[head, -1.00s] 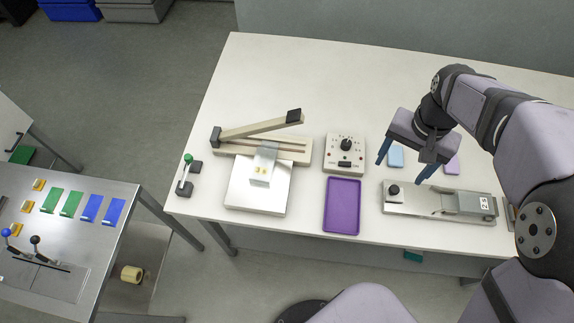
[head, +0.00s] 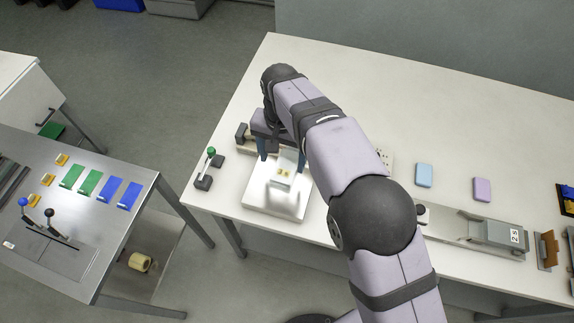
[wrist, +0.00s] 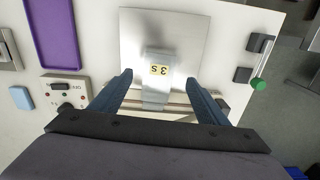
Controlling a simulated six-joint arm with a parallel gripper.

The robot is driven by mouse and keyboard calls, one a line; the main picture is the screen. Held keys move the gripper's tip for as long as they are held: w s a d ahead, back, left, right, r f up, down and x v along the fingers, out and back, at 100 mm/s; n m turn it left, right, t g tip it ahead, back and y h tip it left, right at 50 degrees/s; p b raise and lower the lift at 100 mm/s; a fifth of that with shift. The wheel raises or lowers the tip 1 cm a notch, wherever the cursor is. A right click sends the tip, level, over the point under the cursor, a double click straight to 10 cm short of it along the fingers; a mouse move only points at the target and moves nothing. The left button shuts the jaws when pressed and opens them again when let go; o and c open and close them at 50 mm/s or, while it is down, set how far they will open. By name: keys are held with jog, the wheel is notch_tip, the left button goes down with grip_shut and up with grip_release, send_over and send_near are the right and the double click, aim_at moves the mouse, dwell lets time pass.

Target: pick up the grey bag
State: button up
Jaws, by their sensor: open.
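The grey bag (head: 285,168) is pale and shiny, with yellow labels. It lies on the bright metal plate (head: 262,200) in front of the bar sealer (head: 242,134), its back end by the sealer's base. In the wrist view the bag (wrist: 155,57) shows its labels reading "3 S", upside down. My gripper (head: 281,157) is over the bag's back part. In the wrist view my gripper (wrist: 158,77) is open, with one blue finger on each side of the bag and a gap on both sides. Whether the fingertips are at the bag's height is unclear.
A green-knobbed lever (head: 210,152) stands left of the plate. The dial box (wrist: 66,93) and purple tray (wrist: 57,35) are beside the sealer, mostly behind my arm in the head view. A clamp device (head: 470,230) and blue block (head: 424,175) are further right.

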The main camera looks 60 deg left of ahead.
aim_at(283, 174)
jog(key=shift+s+d+f+p, duration=0.1)
jog(key=shift+d+f+p, duration=0.1)
jog(key=shift+f+p, duration=0.8)
jog(key=shift+s+d+f+p, duration=0.15)
jog(key=shift+f+p, duration=0.2)
jog(key=shift+f, duration=1.25)
jog(key=shift+w+f, duration=0.1)
jog(key=shift+f, duration=0.4)
jog(key=c, duration=1.1)
